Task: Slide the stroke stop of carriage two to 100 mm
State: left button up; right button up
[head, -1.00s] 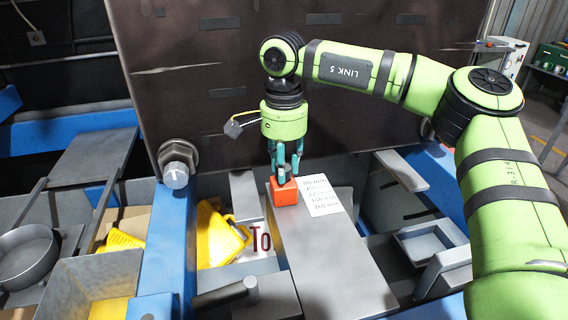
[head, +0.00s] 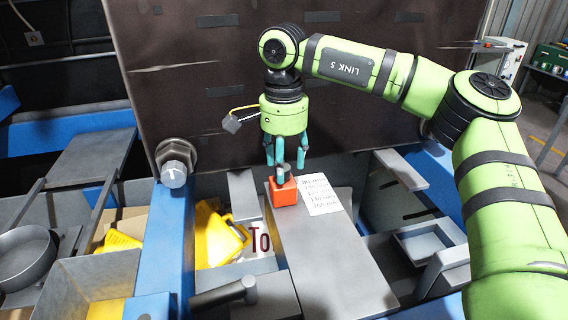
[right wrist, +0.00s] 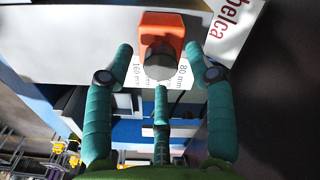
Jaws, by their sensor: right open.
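The stroke stop is an orange block (head: 284,196) with a dark round knob (head: 283,174) on top, on a grey rail plate (head: 325,250). A white label (head: 320,195) with several mm lines lies just right of it; the block stands near its upper end, exact reading unclear. In the right wrist view the block (right wrist: 162,27) and knob (right wrist: 160,62) show, with "160 mm" and "80 mm" print beside the knob. My right gripper (head: 285,165) is open over the knob, fingers spread around it and apart from it. My left gripper is out of view.
A large dark panel (head: 230,90) rises close behind the gripper. A blue beam with a big bolt (head: 174,170) stands at left. Yellow jerry cans (head: 218,238) lie beyond it, and a grey handle (head: 225,292) juts out at the front. Grey trays (head: 430,243) lie at right.

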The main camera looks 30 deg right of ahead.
notch_tip(320, 180, up, 11)
dwell(0.3)
dwell(0.4)
